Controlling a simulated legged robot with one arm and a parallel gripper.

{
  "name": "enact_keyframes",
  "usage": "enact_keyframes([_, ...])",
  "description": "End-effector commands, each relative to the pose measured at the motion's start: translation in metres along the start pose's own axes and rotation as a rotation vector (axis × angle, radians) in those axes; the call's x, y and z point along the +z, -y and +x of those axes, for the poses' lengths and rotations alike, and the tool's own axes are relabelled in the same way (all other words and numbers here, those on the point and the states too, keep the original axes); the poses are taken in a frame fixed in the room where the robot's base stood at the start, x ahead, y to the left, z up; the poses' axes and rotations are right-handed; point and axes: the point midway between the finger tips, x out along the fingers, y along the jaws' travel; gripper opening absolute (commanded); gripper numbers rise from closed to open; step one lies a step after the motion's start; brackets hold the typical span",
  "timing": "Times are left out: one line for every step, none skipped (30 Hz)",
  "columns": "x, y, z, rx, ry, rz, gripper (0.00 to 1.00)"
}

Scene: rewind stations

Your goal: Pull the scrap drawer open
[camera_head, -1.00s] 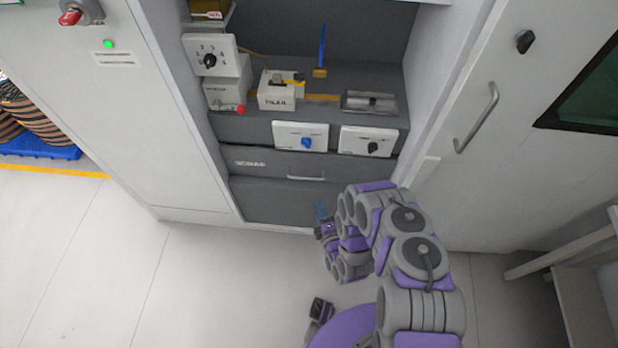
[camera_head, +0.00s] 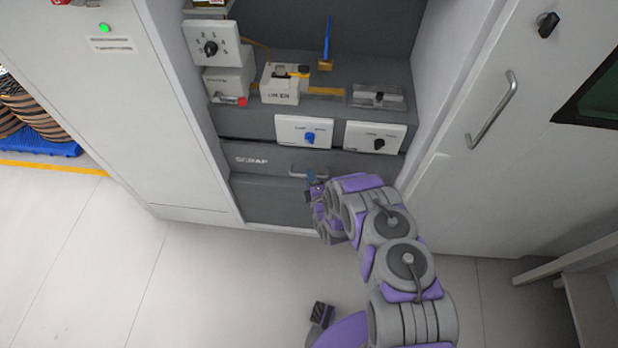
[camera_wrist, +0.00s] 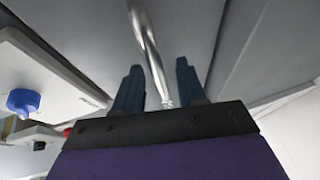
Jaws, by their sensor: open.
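The scrap drawer (camera_head: 265,163) is a grey front marked SCRAP below the two white switch panels. It looks shut, flush with the cabinet. Its silver bar handle (camera_head: 309,170) shows just above my gripper (camera_head: 312,180). In the wrist view the handle (camera_wrist: 149,45) runs from the top down between the two blue fingers of my gripper (camera_wrist: 157,88). The fingers are open, one on each side of the bar, with gaps visible. Whether either finger touches the bar is unclear. In the head view my arm hides part of the area right of the handle.
White panels with a blue knob (camera_head: 309,138) and a black knob (camera_head: 379,143) sit just above the drawer. A white door with a long handle (camera_head: 494,109) stands at the right. The floor (camera_head: 215,280) at the left front is clear.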

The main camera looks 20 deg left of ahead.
Motion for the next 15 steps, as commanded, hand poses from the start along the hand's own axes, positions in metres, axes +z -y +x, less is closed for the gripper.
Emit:
enact_keyframes([0.000,0.000,0.006,0.003,0.000,0.000,0.40])
enact_keyframes([0.000,0.000,0.008,0.003,0.000,0.000,0.40])
enact_keyframes([0.000,0.000,0.010,0.002,0.000,0.000,0.40])
enact_keyframes([0.000,0.000,0.012,0.002,0.000,0.000,0.40])
enact_keyframes([0.000,0.000,0.013,0.001,0.000,0.000,0.40])
enact_keyframes([0.000,0.001,0.015,0.000,0.000,0.000,0.40])
enact_keyframes([0.000,0.000,0.015,-0.001,0.000,0.000,0.40])
enact_keyframes([0.000,0.000,0.016,-0.001,0.000,0.000,0.40])
enact_keyframes([0.000,0.000,0.016,-0.001,0.000,0.000,0.40])
enact_keyframes([0.000,0.000,0.017,-0.001,0.000,0.000,0.40])
enact_keyframes([0.000,0.000,0.017,-0.001,0.000,0.000,0.40])
enact_keyframes([0.000,0.000,0.017,-0.001,0.000,0.000,0.40])
enact_keyframes([0.000,0.000,0.017,-0.001,0.000,0.000,0.40])
enact_keyframes([0.000,0.000,0.016,-0.001,0.000,0.000,0.40])
enact_keyframes([0.000,0.000,0.016,-0.001,0.000,0.000,0.40])
